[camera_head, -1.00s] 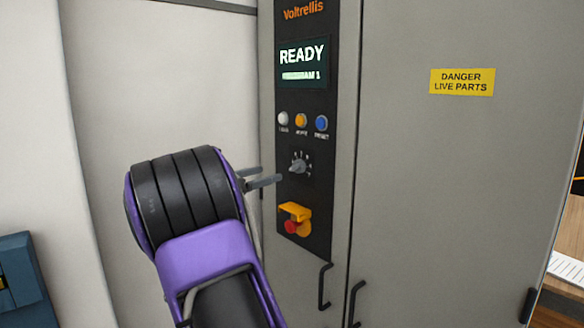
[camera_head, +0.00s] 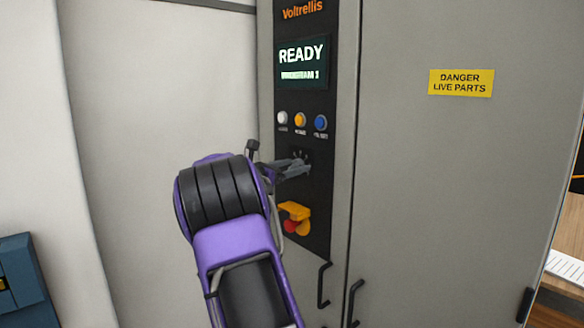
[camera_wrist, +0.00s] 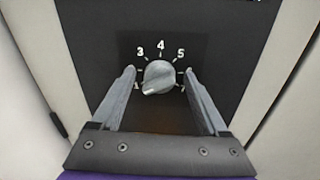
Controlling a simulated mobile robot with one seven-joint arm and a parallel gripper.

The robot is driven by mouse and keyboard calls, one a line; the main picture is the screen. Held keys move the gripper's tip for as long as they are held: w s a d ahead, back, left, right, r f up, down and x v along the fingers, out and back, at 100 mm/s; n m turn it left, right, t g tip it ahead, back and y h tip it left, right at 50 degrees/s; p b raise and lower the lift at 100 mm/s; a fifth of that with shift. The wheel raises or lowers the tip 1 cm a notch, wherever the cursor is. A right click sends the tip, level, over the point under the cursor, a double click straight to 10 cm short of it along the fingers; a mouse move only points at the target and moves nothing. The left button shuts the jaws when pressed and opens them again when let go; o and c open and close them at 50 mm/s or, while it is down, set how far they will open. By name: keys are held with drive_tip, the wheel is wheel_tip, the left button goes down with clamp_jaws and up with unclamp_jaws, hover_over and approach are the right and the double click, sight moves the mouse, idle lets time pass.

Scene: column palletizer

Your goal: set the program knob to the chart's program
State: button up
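The grey program knob (camera_wrist: 159,77) sits on the black control panel (camera_head: 318,190), with numerals 3, 4 and 5 readable above it. Its pointer end is at the lower left, near a numeral partly hidden by a finger. My gripper (camera_wrist: 158,71) is open, one finger on each side of the knob; I cannot tell whether they touch it. In the head view my gripper (camera_head: 304,166) covers most of the knob. The display (camera_head: 303,64) reads READY, with a blurred program line under it. No chart is in view.
Above the knob are white (camera_head: 282,118), orange (camera_head: 300,119) and blue (camera_head: 321,122) buttons. A red stop button (camera_head: 291,226) with a yellow guard (camera_head: 295,210) is close below. Door handles (camera_head: 324,285) stick out lower down. A danger sign (camera_head: 461,82) is on the right door.

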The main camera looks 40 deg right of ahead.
clamp_jaws()
drive_tip(key=shift+f+m+b, duration=0.15)
drive_tip(key=shift+m+b, duration=0.15)
drive_tip(key=shift+b, duration=0.2)
drive_tip(key=m+b, duration=0.7)
drive_tip(key=shift+h, duration=0.3)
drive_tip(key=shift+m, duration=0.3)
drive_tip(key=shift+o, duration=0.7)
unclamp_jaws()
